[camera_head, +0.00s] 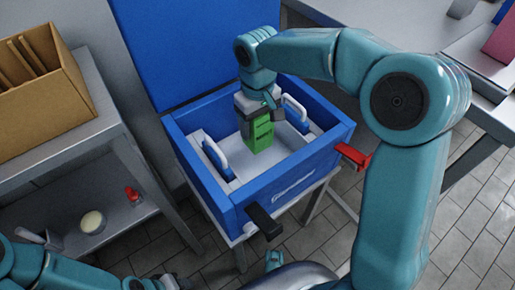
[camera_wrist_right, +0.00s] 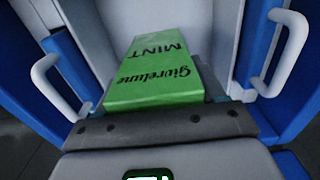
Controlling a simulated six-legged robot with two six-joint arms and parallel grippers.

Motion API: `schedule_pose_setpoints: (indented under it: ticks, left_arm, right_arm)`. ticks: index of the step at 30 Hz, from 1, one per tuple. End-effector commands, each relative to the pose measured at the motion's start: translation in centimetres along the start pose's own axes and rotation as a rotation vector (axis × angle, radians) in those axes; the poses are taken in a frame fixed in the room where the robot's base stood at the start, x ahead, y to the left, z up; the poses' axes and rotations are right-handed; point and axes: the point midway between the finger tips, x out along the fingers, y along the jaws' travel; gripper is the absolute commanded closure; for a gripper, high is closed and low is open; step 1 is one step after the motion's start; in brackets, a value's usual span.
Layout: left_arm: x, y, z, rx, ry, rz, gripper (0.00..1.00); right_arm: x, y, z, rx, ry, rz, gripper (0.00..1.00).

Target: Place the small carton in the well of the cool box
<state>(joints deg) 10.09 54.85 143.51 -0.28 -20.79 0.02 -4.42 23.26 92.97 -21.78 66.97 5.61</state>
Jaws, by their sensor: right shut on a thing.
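The small carton (camera_head: 261,138) is green with dark lettering; in the right wrist view it reads "Givrelune MINT" (camera_wrist_right: 158,75). My right gripper (camera_head: 258,108) points down and is shut on its upper end. The carton hangs upright inside the outline of the open blue cool box (camera_head: 237,207), over its pale well (camera_head: 285,141). I cannot tell whether its bottom touches the well floor. Blue pieces with white handles (camera_head: 217,154) (camera_head: 296,112) stand at the well's left and right sides. My left arm shows only at the bottom left; its gripper (camera_head: 160,284) is mostly cut off.
The blue lid (camera_head: 190,45) stands open behind the box. A shelf at left holds a cardboard box (camera_head: 40,80), a pale round tub (camera_head: 92,221) and a red item (camera_head: 133,195).

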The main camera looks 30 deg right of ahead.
Motion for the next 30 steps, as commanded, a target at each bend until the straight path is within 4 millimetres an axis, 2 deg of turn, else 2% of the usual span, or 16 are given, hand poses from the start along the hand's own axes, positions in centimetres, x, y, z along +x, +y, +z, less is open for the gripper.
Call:
schedule_pose_setpoints:
  ticks: [1, 6, 12, 15, 28, 29, 30]
  left_arm:
    - [0.6, -0.2, -0.1, -0.002, 0.002, 0.0, 0.57]
    - [0.9, -0.4, -0.2, -0.004, 0.004, 0.0, 0.57]
    - [2.3, -1.2, -0.5, -0.013, 0.013, -0.001, 0.57]
    - [2.5, -1.3, -0.7, -0.017, 0.017, -0.002, 0.57]
    - [2.6, -1.4, -0.8, -0.018, 0.018, -0.002, 0.57]
    - [2.6, -1.4, -0.8, -0.018, 0.019, -0.002, 0.57]
    - [2.6, -1.4, -0.8, -0.018, 0.018, -0.002, 0.57]
  right_arm:
    - [1.1, 0.0, 0.0, 0.0, 0.0, 0.0, 0.69]
    - [2.5, 0.0, 0.0, 0.001, 0.001, -0.001, 0.69]
    - [6.4, 0.0, 0.0, -0.001, -0.002, 0.0, 0.69]
    - [7.5, 0.0, 0.0, 0.0, 0.001, 0.0, 0.69]
    - [8.1, 0.0, 0.0, 0.0, 0.001, 0.0, 0.69]
    - [8.0, 0.0, 0.0, 0.0, 0.001, 0.0, 0.25]
    - [8.0, 0.0, 0.0, 0.0, 0.001, 0.0, 0.12]
